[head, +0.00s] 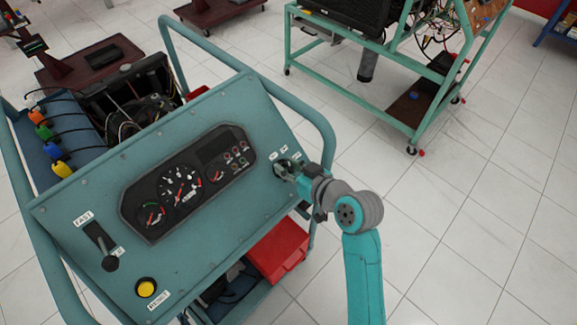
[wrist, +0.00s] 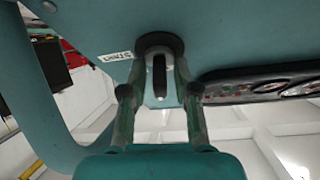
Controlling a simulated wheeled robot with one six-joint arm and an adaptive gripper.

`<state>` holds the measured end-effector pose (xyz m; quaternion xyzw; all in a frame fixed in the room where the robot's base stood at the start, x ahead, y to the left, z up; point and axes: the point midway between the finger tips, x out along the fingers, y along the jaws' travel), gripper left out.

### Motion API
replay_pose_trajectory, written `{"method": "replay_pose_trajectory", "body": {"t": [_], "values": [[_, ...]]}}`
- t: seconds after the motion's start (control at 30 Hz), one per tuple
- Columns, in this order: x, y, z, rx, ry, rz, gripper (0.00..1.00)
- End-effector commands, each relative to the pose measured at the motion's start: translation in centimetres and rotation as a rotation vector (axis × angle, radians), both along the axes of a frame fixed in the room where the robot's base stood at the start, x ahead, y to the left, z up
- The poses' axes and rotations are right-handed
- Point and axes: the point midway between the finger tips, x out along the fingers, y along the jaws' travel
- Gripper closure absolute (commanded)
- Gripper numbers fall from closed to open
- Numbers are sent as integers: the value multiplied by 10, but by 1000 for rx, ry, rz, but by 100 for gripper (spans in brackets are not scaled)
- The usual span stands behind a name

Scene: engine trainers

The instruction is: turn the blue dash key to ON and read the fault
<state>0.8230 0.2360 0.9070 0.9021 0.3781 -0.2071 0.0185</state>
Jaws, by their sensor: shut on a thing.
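The dash panel (head: 240,104) is a sloped blue-green plate on a tube-framed trainer. The key (wrist: 159,72) sits in a round dark switch at its right side. It looks dark with a pale edge; I cannot make out blue on it. My gripper (head: 288,171) is at the switch, shut on the key. In the wrist view my gripper (wrist: 160,85) has one finger on each side of the key. A START label (wrist: 115,56) is left of the switch there. The gauge cluster (head: 187,184) has a dark display (head: 212,149) with no readable text. My gripper partly hides the key in the head view.
A throttle lever (head: 110,262) and a yellow button (head: 146,287) are on the panel's lower left. A tube rail (head: 310,112) curves close beside my gripper. A red bin (head: 279,252) is below. Another green-framed trainer (head: 430,75) stands behind; white floor lies between.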

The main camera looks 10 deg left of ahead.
Motion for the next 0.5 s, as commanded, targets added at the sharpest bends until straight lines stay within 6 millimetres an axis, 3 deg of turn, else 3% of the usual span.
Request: {"method": "replay_pose_trajectory", "body": {"t": [0.5], "values": [[-1, 1, 0, 169, 216, -310, 100]]}}
